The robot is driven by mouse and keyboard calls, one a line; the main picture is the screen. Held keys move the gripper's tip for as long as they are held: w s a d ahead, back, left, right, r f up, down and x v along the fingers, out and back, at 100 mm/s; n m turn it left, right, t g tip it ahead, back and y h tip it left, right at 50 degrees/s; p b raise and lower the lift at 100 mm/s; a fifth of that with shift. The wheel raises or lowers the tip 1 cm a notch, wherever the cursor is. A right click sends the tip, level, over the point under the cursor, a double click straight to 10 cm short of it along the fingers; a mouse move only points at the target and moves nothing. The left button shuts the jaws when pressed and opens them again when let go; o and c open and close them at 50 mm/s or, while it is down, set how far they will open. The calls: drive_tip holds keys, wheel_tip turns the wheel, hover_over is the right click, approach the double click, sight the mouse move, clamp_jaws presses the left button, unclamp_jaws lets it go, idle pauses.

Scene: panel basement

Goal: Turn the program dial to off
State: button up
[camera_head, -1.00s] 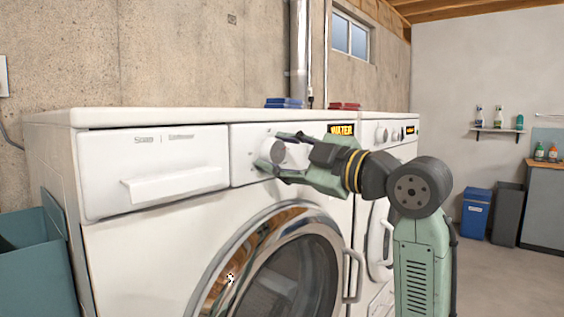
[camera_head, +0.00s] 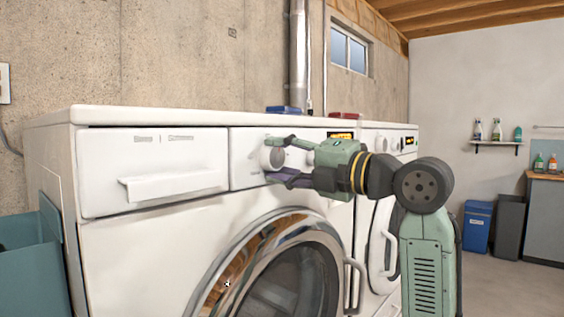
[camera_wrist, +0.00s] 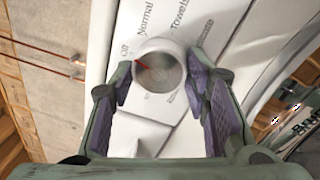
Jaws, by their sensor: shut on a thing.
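The program dial (camera_head: 273,158) is a round white knob on the front panel of the near white washer (camera_head: 145,254). It also shows in the wrist view (camera_wrist: 160,72), with a red mark on its upper left side towards the small "Off" label (camera_wrist: 125,52). The labels "Normal" (camera_wrist: 147,17) and "Towels" (camera_wrist: 182,20) are printed beyond it. My gripper (camera_head: 271,161) is shut on the dial, one finger above and one below it in the head view. In the wrist view my gripper's purple-padded fingers (camera_wrist: 160,84) flank the dial.
The detergent drawer (camera_head: 155,170) is closed, left of the dial. The round washer door (camera_head: 280,270) is below. A second white machine (camera_head: 385,150) stands to the right. A blue box (camera_head: 283,110) and a red one (camera_head: 343,115) lie on top. Open floor is at right.

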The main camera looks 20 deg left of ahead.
drive_tip(key=shift+n, duration=1.4)
drive_tip(key=shift+g, duration=0.3)
drive_tip(key=shift+f, duration=0.1)
drive_tip(key=o, duration=1.2)
drive_tip(key=shift+c, duration=0.2)
drive_tip(key=shift+d, duration=0.1)
drive_tip(key=v, duration=1.2)
